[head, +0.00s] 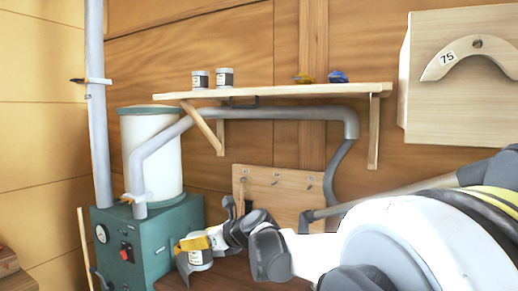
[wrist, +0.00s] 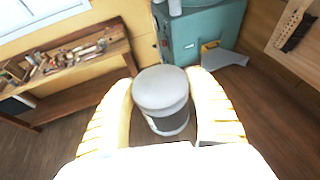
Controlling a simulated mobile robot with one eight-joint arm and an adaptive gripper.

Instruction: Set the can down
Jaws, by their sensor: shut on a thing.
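A can with a pale grey-white lid (wrist: 162,88) and a label around its side is held between the yellow fingers of my gripper (wrist: 164,80) in the wrist view. The can also shows in the head view (head: 201,259), low in front of the green machine, with my gripper (head: 194,243) shut on it. The lid faces the wrist camera. Brown wood lies beneath the can; I cannot tell whether the can touches it. Two similar cans (head: 200,80) (head: 225,78) stand upright on the wall shelf (head: 280,92).
A yellow item (head: 303,78) and a blue item (head: 338,77) lie on the shelf, with bare board between them and the cans. A grey pipe (head: 275,113) runs below it. The green machine (head: 150,245) carries a white cylinder (head: 155,155). A cluttered workbench (wrist: 70,65) stands left in the wrist view.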

